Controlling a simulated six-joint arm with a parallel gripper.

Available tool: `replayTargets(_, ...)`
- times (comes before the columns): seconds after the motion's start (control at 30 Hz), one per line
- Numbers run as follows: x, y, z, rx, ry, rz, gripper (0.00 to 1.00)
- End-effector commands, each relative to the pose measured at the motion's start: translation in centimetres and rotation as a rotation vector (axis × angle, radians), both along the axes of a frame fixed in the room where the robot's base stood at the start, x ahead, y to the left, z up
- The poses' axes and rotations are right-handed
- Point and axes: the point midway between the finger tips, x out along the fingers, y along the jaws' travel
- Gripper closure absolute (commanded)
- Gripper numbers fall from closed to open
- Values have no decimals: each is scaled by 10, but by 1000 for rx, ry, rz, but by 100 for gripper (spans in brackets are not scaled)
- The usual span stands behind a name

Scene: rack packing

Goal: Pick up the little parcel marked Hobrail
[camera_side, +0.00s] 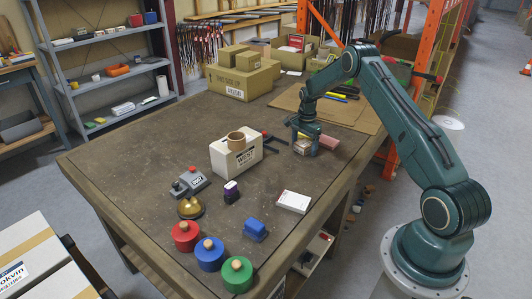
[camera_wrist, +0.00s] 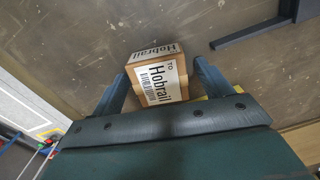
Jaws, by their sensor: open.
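The little parcel marked Hobrail (camera_wrist: 158,80) is a small brown box with white labels reading "TO Hobrail" and a barcode. In the wrist view it sits between the two fingers of my gripper (camera_wrist: 158,82), with the fingers apart on either side. Whether a finger touches it is not clear. In the side view my gripper (camera_side: 306,142) is low over the table, and the parcel (camera_side: 302,147) shows partly behind the fingers. A pinkish block (camera_side: 327,142) lies just right of the gripper.
A black bracket (camera_side: 273,140) lies left of the gripper. Cardboard boxes (camera_side: 240,80) stand at the back. A white box (camera_side: 293,202) lies in front.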

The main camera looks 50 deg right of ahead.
Motion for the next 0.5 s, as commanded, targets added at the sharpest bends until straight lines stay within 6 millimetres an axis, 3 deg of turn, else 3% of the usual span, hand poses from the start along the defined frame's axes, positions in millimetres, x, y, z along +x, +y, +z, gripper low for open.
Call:
replayTargets(0.23,0,0,0,0,0,0,22)
replayTargets(0.5,0,0,0,0,0,0,72)
